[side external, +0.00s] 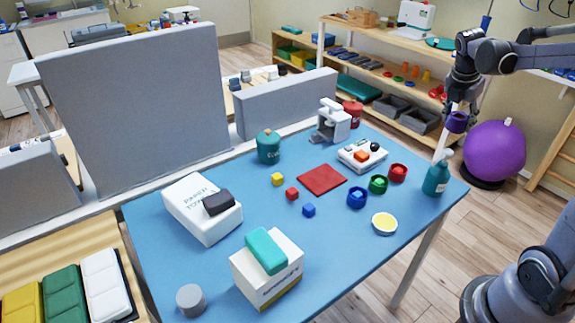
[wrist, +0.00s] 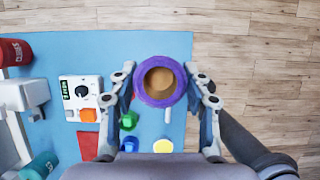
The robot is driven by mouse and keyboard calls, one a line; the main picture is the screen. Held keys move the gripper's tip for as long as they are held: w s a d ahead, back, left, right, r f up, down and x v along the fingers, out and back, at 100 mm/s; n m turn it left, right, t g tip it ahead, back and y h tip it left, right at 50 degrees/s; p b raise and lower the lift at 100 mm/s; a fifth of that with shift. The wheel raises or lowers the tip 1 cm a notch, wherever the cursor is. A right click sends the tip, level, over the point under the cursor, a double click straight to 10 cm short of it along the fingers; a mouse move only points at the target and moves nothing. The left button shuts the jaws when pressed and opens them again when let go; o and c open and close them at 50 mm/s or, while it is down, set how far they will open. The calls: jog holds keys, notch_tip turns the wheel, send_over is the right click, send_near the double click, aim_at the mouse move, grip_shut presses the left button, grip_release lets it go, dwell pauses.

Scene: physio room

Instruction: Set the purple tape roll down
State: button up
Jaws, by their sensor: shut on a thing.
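The purple tape roll (side external: 457,122) is held up at the right, above the table and apart from its surface. My gripper (side external: 456,112) is shut on it. In the wrist view the purple ring (wrist: 159,102) sits between the two fingers of my gripper (wrist: 160,84), with a brownish inside. The blue table top (side external: 335,240) lies below, and the roll shows near its edge in the wrist view. A teal bottle (side external: 437,180) stands on the table below the roll in the side view.
A red square mat (side external: 322,179) lies mid-table. A white box (side external: 268,272) with a teal block is in front. The front-right table area is clear.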

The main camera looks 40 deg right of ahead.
jog(key=s+a+f, duration=0.2)
jog(key=s+a, duration=0.4)
jog(key=s, duration=0.3)
send_over(414, 204)
jog(key=a, duration=0.1)
jog(key=f, duration=1.3)
jog(key=shift+a+f, duration=0.2)
jog(key=shift+f, duration=2.05)
jog(key=shift+f, duration=0.15)
jog(key=o, duration=1.1)
jog(key=shift+o, duration=0.2)
